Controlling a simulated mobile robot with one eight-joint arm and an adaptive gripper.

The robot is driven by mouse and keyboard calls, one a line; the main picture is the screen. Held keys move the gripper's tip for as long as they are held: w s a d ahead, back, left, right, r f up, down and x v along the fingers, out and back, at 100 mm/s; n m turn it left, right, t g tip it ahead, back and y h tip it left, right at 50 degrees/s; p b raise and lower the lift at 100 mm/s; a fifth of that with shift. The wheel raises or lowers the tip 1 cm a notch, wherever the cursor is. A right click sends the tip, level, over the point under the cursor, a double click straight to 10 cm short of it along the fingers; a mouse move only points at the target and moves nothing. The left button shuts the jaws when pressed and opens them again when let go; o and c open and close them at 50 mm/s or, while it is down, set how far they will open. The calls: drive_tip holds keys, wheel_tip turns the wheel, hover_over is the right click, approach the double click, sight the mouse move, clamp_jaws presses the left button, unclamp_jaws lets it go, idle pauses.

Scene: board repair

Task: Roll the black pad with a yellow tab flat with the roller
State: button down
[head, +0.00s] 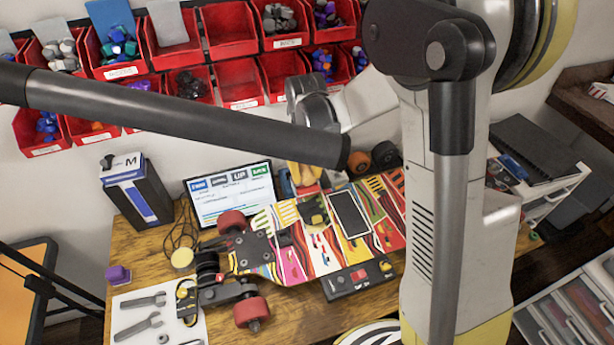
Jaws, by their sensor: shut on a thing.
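The skateboard deck (292,261) lies upside down on the wooden table, with colourful graphics. A small dark pad (313,209) with a yellowish spot on it lies near the deck's far edge; it looks like the pad with the yellow tab. My gripper (304,177) is just beyond and above it, yellow and partly hidden behind a dark tube. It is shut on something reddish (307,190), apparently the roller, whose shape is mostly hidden. I cannot tell whether the roller touches the pad.
A larger black white-edged rectangle (349,213) lies right of the pad. A red-wheeled truck (231,221) is at the deck's left end. A black box with a red button (358,280) is in front. A screen (229,194) and red bins (240,89) stand behind.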

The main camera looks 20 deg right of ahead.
sight(307, 188)
drive_tip(key=shift+f, duration=0.1)
drive_tip(key=shift+s+d+f+b, duration=0.1)
drive_tip(key=shift+s+f+b, duration=0.05)
drive_tip(key=shift+f+b, duration=1.75)
drive_tip(key=shift+f, duration=0.8)
